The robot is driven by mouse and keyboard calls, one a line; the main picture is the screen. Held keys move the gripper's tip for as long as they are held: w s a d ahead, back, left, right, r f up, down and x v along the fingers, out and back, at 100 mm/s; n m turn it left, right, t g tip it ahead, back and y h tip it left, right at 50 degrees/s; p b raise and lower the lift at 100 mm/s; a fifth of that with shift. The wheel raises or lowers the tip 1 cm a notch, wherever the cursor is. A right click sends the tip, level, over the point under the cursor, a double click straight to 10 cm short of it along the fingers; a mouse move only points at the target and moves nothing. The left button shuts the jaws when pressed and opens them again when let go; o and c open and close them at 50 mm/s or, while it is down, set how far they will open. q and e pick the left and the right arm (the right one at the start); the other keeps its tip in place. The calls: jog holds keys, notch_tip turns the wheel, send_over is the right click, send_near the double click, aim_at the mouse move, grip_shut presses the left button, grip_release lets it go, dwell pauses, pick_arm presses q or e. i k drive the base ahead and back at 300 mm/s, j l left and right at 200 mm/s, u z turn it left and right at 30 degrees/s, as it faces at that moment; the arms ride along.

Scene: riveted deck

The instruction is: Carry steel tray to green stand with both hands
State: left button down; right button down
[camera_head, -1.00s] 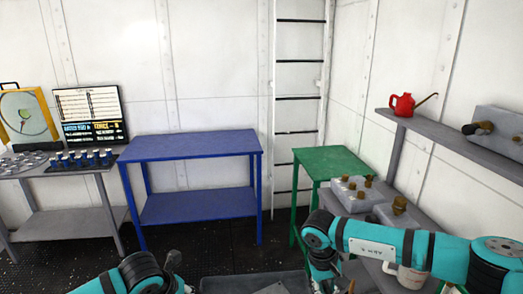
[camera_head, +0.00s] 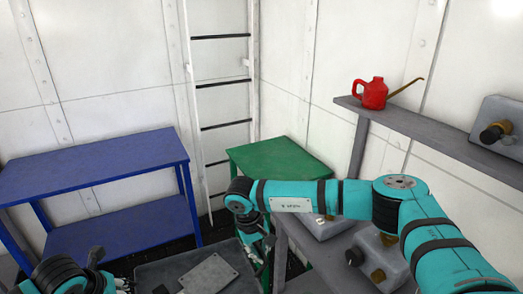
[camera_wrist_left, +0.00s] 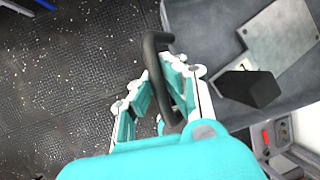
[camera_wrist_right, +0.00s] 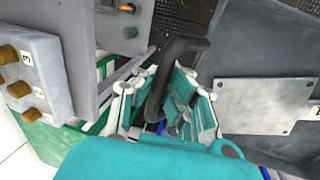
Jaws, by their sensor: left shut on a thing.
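The grey steel tray (camera_head: 150,272) is low in front of me, at the bottom of the head view. A flat metal plate (camera_head: 209,274) and a dark block (camera_wrist_left: 250,88) lie in it. My left gripper (camera_wrist_left: 160,95) is shut on one black tray handle (camera_wrist_left: 152,50). My right gripper (camera_wrist_right: 158,105) has its fingers closed around the opposite handle (camera_wrist_right: 180,52). In the head view the right gripper (camera_head: 254,240) is at the tray's right side, partly hidden by its arm. The green stand (camera_head: 282,160) is ahead, beyond the tray; its visible top is bare.
A blue table (camera_head: 90,165) with a bare top stands left. On the right, a grey bench (camera_head: 300,238) holds grey boxes with brass fittings (camera_head: 385,262), close to my right arm. A shelf (camera_head: 420,130) above carries a red oil can (camera_head: 372,93). A ladder (camera_head: 222,85) stands behind.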

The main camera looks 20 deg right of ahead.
aim_at(276, 159)
jog(key=i, duration=2.6)
jog(key=i+z, duration=0.4)
jog(key=i+j+z, duration=0.15)
jog(key=z, duration=0.25)
jog(key=i+z, duration=0.1)
jog(key=z, duration=1.5)
